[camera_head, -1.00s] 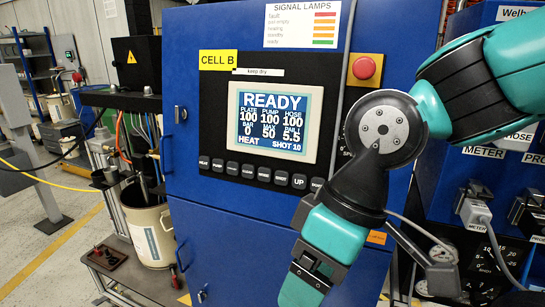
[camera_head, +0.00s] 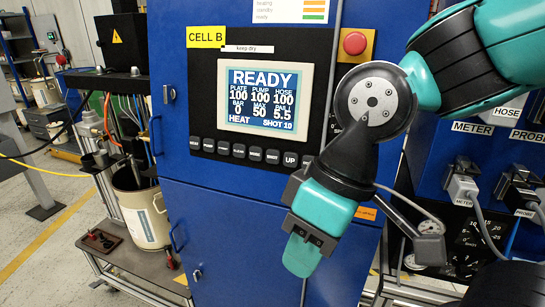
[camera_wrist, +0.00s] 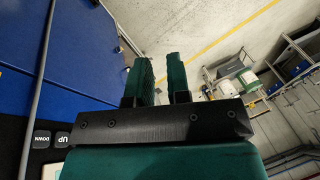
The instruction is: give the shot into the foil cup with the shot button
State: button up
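The blue control cabinet (camera_head: 172,130) has a screen (camera_head: 263,97) reading READY, with plate, pump and hose at 100, bar 0 and SHOT 10. Below it is a row of dark buttons (camera_head: 239,151). One reads UP (camera_head: 291,160); the other labels are too small to read surely, so I cannot tell which is the shot button. UP and DOWN keys (camera_wrist: 62,139) show in the wrist view. My gripper (camera_head: 303,256) hangs below and right of the buttons, apart from the cabinet. In the wrist view my gripper (camera_wrist: 160,72) has a narrow empty gap between its fingers. I see no foil cup.
A red stop knob (camera_head: 355,43) is right of the screen. A pail (camera_head: 142,212) stands on a low cart (camera_head: 120,262) left of the cabinet, under hoses. Meter and probe plugs (camera_head: 462,187) with cables are at right. Open floor lies at far left.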

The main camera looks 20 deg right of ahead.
aim_at(272, 156)
jog(key=k, duration=0.5)
jog(key=z, duration=1.05)
jog(key=k, duration=0.65)
jog(key=u, duration=1.25)
jog(key=i, duration=0.5)
jog(key=u, duration=0.1)
